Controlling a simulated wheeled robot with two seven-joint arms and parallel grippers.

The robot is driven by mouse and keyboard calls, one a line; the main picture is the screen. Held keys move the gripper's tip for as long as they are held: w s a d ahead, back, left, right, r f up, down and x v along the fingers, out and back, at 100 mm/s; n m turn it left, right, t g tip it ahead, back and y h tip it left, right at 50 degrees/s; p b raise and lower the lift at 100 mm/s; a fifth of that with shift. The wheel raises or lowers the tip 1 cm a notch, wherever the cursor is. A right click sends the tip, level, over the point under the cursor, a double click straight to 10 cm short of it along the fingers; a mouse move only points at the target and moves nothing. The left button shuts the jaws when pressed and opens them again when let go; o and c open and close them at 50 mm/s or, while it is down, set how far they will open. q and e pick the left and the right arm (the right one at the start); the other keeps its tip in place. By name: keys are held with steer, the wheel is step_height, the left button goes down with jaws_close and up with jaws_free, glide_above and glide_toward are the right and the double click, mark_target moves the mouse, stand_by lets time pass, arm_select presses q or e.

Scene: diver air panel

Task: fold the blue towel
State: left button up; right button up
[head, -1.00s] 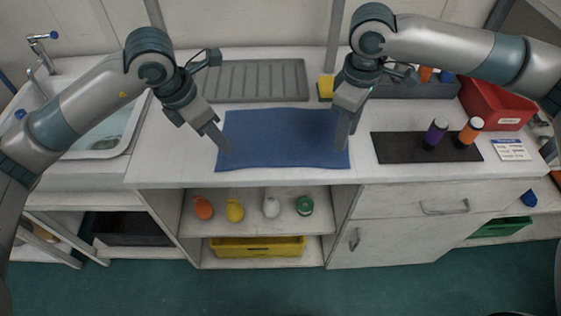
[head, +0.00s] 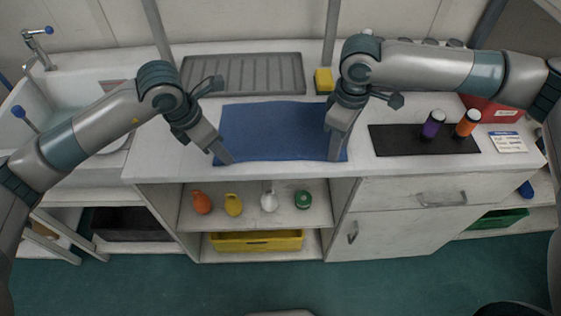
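The blue towel (head: 270,130) lies flat and unfolded on the white counter, its front edge close to the counter's front edge. My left gripper (head: 226,160) points down at the towel's front left corner. My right gripper (head: 335,158) points down at the front edge near the right corner. Both fingertips look to be at or just above the cloth; I cannot tell if they touch it. The fingers of each gripper overlap from this angle, so I cannot see whether they are open or shut. The grippers hide small parts of both front corners.
A grey ribbed tray (head: 245,75) lies behind the towel, with a yellow sponge (head: 323,80) to its right. A black mat (head: 395,140) with a purple bottle (head: 432,124) and an orange bottle (head: 467,123) lies to the right. The sink (head: 60,85) is at left.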

arm_select(q)
steer(key=shift+f, duration=0.5)
arm_select(e)
steer(key=shift+f, duration=0.55)
arm_select(q)
steer(key=shift+f, duration=0.25)
arm_select(e)
steer(key=shift+f, duration=0.2)
arm_select(q)
steer(key=shift+r, duration=0.1)
arm_select(e)
steer(key=shift+r, duration=0.1)
arm_select(q)
steer(key=shift+c, duration=0.2)
arm_select(e)
steer(key=shift+c, duration=0.2)
arm_select(q)
steer(key=shift+s, duration=0.1)
jaws_close()
arm_select(e)
steer(key=shift+s, duration=0.1)
jaws_close()
arm_select(q)
steer(key=shift+r, duration=0.15)
arm_select(e)
steer(key=shift+r, duration=0.1)
